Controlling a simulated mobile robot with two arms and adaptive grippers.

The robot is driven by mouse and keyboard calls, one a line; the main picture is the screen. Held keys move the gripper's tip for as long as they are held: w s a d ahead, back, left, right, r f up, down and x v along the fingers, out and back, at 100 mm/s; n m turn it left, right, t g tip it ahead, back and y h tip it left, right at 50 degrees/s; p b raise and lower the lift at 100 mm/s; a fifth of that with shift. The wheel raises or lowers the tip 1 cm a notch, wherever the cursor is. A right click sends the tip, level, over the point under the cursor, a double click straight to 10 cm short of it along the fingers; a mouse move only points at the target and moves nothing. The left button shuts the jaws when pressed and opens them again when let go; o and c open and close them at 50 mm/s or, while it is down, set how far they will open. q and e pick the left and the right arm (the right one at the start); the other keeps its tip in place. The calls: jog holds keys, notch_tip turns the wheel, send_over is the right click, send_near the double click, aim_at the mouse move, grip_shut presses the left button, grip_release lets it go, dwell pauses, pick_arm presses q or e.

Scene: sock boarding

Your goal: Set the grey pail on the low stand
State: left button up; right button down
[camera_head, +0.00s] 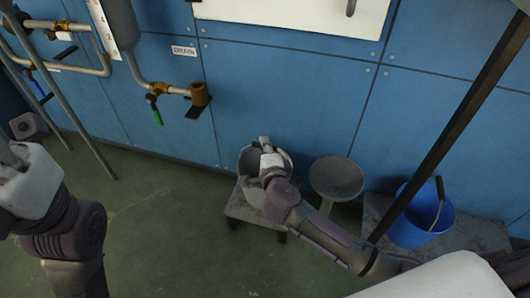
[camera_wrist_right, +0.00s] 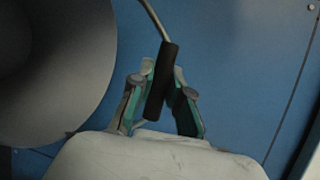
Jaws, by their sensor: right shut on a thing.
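The grey pail (camera_head: 247,162) is over the low stand (camera_head: 238,208), a small grey square platform with dark feet near the blue wall. My right gripper (camera_head: 265,143) is above the pail and covers much of it. In the right wrist view my right gripper (camera_wrist_right: 160,88) is shut on the black grip (camera_wrist_right: 161,80) of the pail's wire handle. The pail's dark round side (camera_wrist_right: 50,70) fills the left of that view. I cannot tell whether the pail's base touches the stand. My left arm is at the lower left, its fingers out of view.
A round grey stool-like top (camera_head: 337,178) stands right of the low stand. A blue bucket (camera_head: 422,215) sits on a grey slab (camera_head: 470,236) farther right, behind a dark slanted post (camera_head: 450,125). Pipes and a drain valve (camera_head: 198,95) are on the wall. The green floor at left is clear.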

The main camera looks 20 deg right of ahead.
jog(key=shift+f, duration=0.1)
dwell(0.3)
jog(key=c, duration=1.4)
grip_release()
jog(key=shift+f, duration=0.15)
jog(key=shift+c, duration=0.2)
jog(key=o, duration=0.3)
